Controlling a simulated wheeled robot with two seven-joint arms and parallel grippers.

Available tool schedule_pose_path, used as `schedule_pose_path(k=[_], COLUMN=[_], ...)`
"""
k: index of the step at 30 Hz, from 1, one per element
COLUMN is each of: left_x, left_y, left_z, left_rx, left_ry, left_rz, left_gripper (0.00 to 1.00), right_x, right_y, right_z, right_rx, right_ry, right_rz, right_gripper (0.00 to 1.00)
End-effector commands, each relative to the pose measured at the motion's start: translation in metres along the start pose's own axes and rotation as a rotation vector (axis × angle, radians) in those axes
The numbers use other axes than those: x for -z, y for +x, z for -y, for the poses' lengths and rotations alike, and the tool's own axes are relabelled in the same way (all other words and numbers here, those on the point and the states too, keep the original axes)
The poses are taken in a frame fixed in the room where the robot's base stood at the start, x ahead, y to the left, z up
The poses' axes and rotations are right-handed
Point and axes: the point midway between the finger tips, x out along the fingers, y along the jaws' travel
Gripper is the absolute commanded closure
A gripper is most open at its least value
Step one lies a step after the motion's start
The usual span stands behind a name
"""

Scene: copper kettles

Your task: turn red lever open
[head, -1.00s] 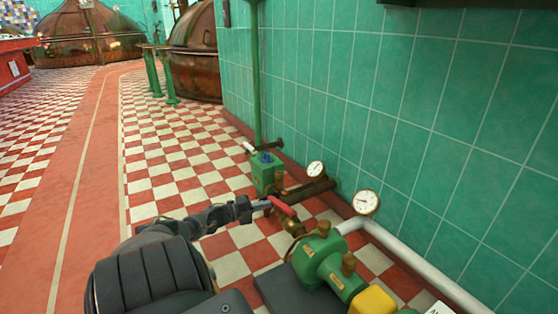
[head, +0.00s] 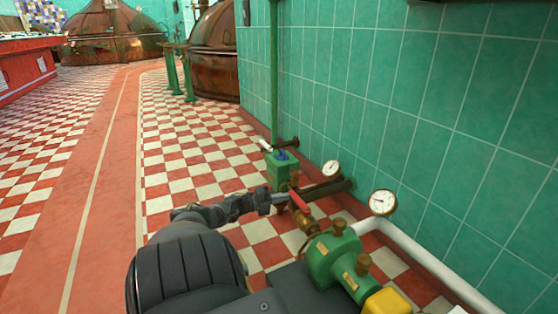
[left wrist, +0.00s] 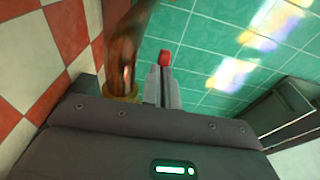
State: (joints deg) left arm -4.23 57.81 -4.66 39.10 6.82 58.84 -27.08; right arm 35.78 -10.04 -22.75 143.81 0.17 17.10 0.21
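The red lever (head: 299,202) sits on a brass valve fitting beside the green pump body (head: 335,255), low by the tiled wall. My left gripper (head: 286,196) reaches in from the left with its fingertips at the lever's free end. In the left wrist view its two grey fingers are close together, and the lever's red end (left wrist: 165,58) shows at their tips. They look shut on it, though the contact is small in view. A copper-coloured pipe (left wrist: 122,50) stands beside the fingers there. My right gripper is not in view.
Two round gauges, a near one (head: 383,202) and a far one (head: 331,168), stand by the wall. A green box fitting (head: 279,168) is just beyond the lever. A white pipe (head: 420,255) runs along the wall. The checkered floor to the left is clear.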

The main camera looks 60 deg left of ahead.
Motion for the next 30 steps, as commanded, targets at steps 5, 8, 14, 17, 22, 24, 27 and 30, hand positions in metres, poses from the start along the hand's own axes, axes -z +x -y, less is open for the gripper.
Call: schedule_pose_path(k=[5, 8, 14, 17, 22, 24, 27, 30], left_x=[-0.001, 0.0, 0.001, -0.001, -0.002, -0.001, -0.001, 0.0], left_y=[0.012, 0.013, -0.006, -0.032, -0.074, -0.086, -0.098, -0.106], left_z=[0.01, 0.011, 0.013, 0.011, 0.007, 0.006, 0.005, 0.004], left_rx=[0.022, 0.022, 0.017, 0.013, 0.007, 0.004, 0.004, 0.003], left_ry=[0.009, 0.009, 0.007, 0.006, 0.004, 0.004, 0.004, 0.004], left_rz=[0.001, 0.0, -0.003, 0.003, 0.007, 0.006, 0.005, 0.002], left_gripper=[1.0, 1.0, 1.0, 1.0, 1.0, 1.0, 1.0, 1.0], right_x=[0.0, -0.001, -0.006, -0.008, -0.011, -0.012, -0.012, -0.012], right_y=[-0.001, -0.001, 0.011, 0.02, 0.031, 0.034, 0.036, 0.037], right_z=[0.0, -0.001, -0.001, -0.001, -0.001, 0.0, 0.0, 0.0], right_rx=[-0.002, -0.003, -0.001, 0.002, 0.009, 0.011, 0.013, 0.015], right_ry=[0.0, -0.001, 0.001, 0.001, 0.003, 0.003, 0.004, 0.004], right_rz=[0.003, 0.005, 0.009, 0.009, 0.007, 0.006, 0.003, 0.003], right_gripper=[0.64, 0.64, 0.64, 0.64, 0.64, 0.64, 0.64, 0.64])
